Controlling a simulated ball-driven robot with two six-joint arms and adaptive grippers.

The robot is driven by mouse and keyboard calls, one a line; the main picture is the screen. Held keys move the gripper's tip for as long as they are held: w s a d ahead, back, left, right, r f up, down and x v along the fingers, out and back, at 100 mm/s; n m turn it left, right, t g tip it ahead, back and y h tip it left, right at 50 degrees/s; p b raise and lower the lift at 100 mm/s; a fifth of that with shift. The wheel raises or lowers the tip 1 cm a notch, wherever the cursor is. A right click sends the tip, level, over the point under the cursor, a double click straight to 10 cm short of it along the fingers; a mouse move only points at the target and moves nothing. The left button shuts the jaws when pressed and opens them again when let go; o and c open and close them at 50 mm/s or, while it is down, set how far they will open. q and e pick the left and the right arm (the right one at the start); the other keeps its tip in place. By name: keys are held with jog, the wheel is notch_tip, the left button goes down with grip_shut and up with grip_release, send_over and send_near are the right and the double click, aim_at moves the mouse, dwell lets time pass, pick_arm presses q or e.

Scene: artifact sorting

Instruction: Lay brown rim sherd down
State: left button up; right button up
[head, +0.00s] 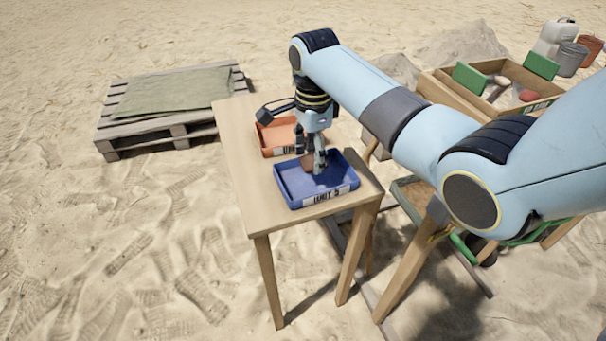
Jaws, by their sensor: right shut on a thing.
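My right gripper (316,161) points down over the blue tray (288,196) on the small wooden table (237,145). It is shut on the brown rim sherd (309,161), which shows as a small brown piece at the fingertips. The sherd is inside the tray's outline; I cannot tell whether it touches the tray floor. The fingers hide part of it. An orange tray (266,141) stands just behind the blue one, partly hidden by the gripper. My left gripper is not in view.
A pallet with a green cloth (172,92) lies on the sand at the upper left. A wooden crate with green blocks (463,78) stands at the right, with canisters and buckets (569,58) behind it. The table's left part is bare.

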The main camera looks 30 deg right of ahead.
aim_at(301, 185)
jog(key=a+f, duration=0.1)
jog(key=a, duration=0.1)
jog(key=shift+w+a+f, duration=0.2)
jog(key=shift+a+f, duration=0.1)
jog(key=shift+f, duration=0.1)
notch_tip(301, 185, down, 4)
jog(key=shift+r+b, duration=0.2)
jog(key=shift+b, duration=0.25)
jog(key=shift+f, duration=0.1)
jog(key=shift+f, duration=0.15)
jog(key=o, duration=0.8)
jog(key=shift+o, duration=0.2)
